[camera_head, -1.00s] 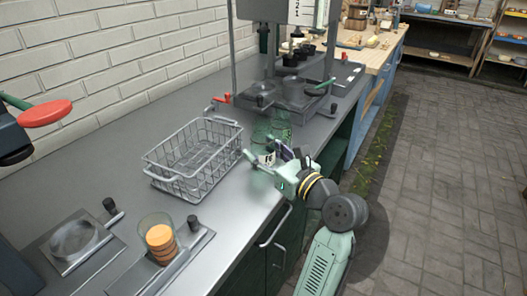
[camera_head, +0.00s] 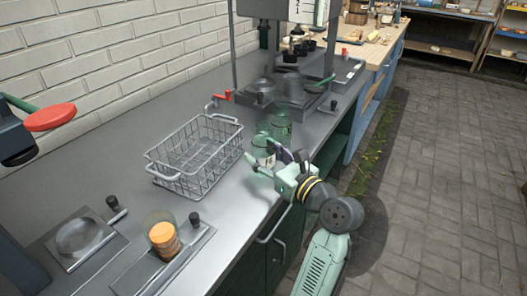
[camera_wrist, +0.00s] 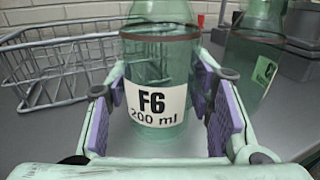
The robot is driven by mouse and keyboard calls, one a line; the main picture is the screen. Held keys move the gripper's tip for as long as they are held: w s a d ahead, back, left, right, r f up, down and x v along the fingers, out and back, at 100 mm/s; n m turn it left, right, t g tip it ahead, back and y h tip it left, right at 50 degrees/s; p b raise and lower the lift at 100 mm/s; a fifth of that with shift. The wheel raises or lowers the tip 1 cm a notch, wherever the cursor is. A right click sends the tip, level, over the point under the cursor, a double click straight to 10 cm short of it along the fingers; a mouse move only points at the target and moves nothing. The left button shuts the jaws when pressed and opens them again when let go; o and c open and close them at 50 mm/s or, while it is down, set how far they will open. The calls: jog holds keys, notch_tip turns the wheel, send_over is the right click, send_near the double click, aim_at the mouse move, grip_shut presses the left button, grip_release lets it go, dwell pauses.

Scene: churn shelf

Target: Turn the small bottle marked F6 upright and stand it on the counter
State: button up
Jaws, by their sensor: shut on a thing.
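The small green glass bottle marked F6 (camera_wrist: 158,85) is upright in the wrist view, its white label reading the right way up. It also shows in the head view (camera_head: 262,150), near the counter's front edge. My gripper (camera_wrist: 160,112) is shut on it, with one purple-padded finger on each side of its lower body. Its top is cut off in the wrist view. It is at or just above the grey counter (camera_head: 118,152); I cannot tell whether its base touches.
A second green bottle (camera_head: 281,126) stands close behind F6, to its right in the wrist view (camera_wrist: 255,65). A wire basket (camera_head: 197,160) stands to the left. A metal stand with a red handle (camera_head: 222,97) is farther back. Clear counter lies left and in front.

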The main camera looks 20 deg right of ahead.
jog(key=shift+f+p, duration=0.35)
dwell(0.5)
jog(key=o, duration=1.2)
jog(key=shift+c, duration=1.2)
jog(key=shift+o, duration=0.5)
jog(key=shift+o, duration=1.4)
